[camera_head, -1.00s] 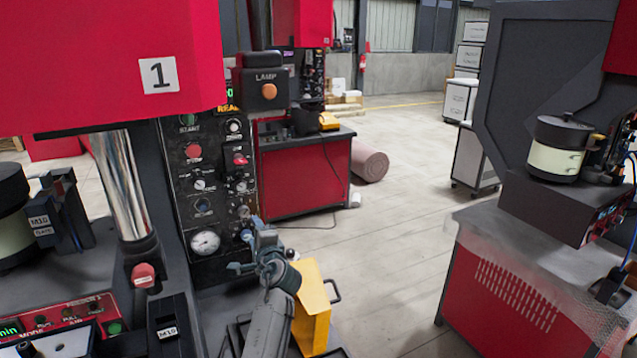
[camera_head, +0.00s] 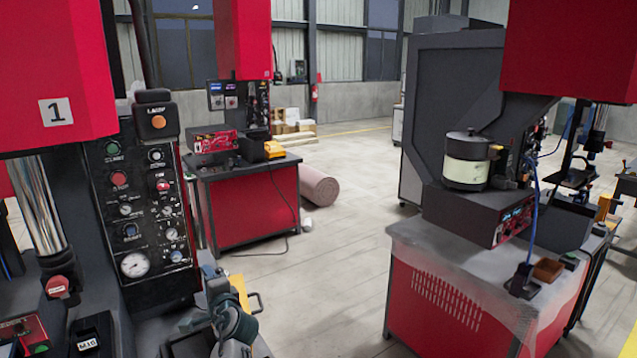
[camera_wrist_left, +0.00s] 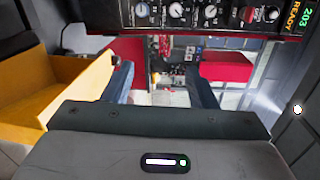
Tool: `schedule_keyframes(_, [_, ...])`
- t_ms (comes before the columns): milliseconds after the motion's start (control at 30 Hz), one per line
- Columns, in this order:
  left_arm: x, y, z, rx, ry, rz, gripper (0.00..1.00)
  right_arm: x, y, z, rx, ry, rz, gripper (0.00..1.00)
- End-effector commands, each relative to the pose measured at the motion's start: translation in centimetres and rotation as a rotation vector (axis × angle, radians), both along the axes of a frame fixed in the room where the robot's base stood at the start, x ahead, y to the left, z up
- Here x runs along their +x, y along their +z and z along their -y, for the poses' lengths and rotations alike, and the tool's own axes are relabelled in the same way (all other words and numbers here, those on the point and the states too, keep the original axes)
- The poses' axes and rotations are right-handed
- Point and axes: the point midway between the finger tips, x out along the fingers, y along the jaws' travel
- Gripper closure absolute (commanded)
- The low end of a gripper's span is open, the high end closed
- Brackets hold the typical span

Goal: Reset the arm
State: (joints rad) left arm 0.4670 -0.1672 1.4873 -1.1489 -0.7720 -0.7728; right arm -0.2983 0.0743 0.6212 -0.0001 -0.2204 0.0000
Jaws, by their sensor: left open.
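My left gripper (camera_head: 207,295) is at the bottom, left of centre, in the head view, in front of the black control panel (camera_head: 140,205) of the machine marked 1. In the left wrist view its two fingers (camera_wrist_left: 162,85) stand apart with nothing between them. The panel's knobs also show at the top of the left wrist view (camera_wrist_left: 205,12). My right gripper is in neither view.
A yellow bin (camera_wrist_left: 75,85) stands close beside the left gripper, on the left in the wrist view. A red workstation (camera_head: 450,300) with a bowl feeder (camera_head: 468,160) stands at right. A rolled mat (camera_head: 319,186) lies by the rear red cabinet (camera_head: 250,205). Open floor (camera_head: 335,260) lies between.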

Motion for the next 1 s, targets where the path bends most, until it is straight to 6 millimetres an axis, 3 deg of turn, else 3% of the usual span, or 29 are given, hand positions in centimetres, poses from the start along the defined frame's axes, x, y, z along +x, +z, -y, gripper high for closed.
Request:
schedule_keyframes(267, [-5.0,-5.1,-2.6,-0.190,0.062,-0.015,0.48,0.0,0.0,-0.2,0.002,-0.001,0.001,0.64])
schedule_keyframes(467, [-11.0,-9.9,-4.5,-0.398,0.131,-0.032,0.48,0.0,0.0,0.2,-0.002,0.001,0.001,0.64])
schedule_keyframes(567, [-15.8,-13.0,-5.4,-0.545,0.183,-0.051,0.48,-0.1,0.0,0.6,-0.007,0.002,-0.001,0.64])
schedule_keyframes(733, [-25.8,-17.5,-5.7,-0.831,0.290,-0.109,0.48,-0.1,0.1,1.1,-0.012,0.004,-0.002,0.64])
schedule_keyframes(900, [-34.6,-19.4,-4.4,-1.061,0.386,-0.189,0.48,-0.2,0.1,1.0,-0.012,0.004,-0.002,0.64])
schedule_keyframes(1000, [-38.0,-19.7,-3.5,-1.146,0.424,-0.231,0.48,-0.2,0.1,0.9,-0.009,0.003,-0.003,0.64])
